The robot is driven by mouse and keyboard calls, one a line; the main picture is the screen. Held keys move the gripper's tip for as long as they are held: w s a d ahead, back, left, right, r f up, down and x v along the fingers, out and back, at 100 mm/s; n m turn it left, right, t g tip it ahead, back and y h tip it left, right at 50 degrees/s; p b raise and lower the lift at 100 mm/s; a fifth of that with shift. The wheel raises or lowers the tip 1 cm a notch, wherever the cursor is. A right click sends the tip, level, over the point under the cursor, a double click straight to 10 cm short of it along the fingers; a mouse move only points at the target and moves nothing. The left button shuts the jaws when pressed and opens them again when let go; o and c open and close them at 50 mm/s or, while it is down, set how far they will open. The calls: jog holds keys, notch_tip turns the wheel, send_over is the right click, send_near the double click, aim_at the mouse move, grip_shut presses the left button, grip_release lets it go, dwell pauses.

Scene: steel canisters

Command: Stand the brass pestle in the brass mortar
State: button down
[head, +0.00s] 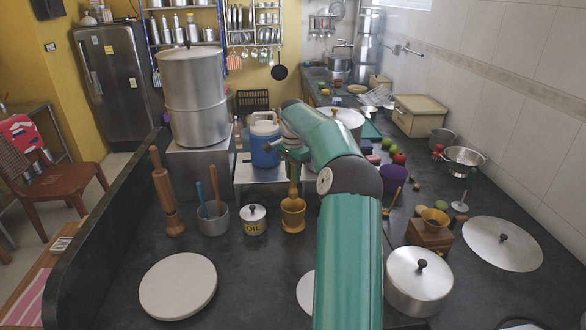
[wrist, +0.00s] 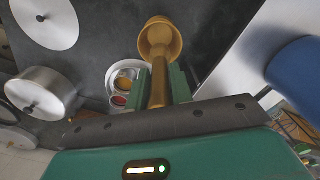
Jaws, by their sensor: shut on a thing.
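The brass mortar (head: 293,216) stands upright on the dark counter, left of my arm in the head view. It also shows in the wrist view (wrist: 174,44), mouth toward the camera. My gripper (head: 293,156) is above it, shut on the brass pestle (head: 293,182), which hangs upright. In the wrist view the pestle (wrist: 157,92) runs between the fingers of my gripper (wrist: 161,82). Its lower end overlaps the mortar's mouth; I cannot tell whether it touches the inside.
A blue jug (head: 264,146) stands behind. A round white board (head: 178,285) lies in front. A lidded pot (head: 418,282) stands right of my arm.

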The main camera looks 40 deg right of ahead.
aim_at(293, 194)
jog(key=shift+f, duration=4.15)
jog(key=c, duration=1.1)
grip_release()
jog(key=shift+c, duration=0.2)
notch_tip(293, 194, up, 14)
jog(key=shift+f, duration=0.1)
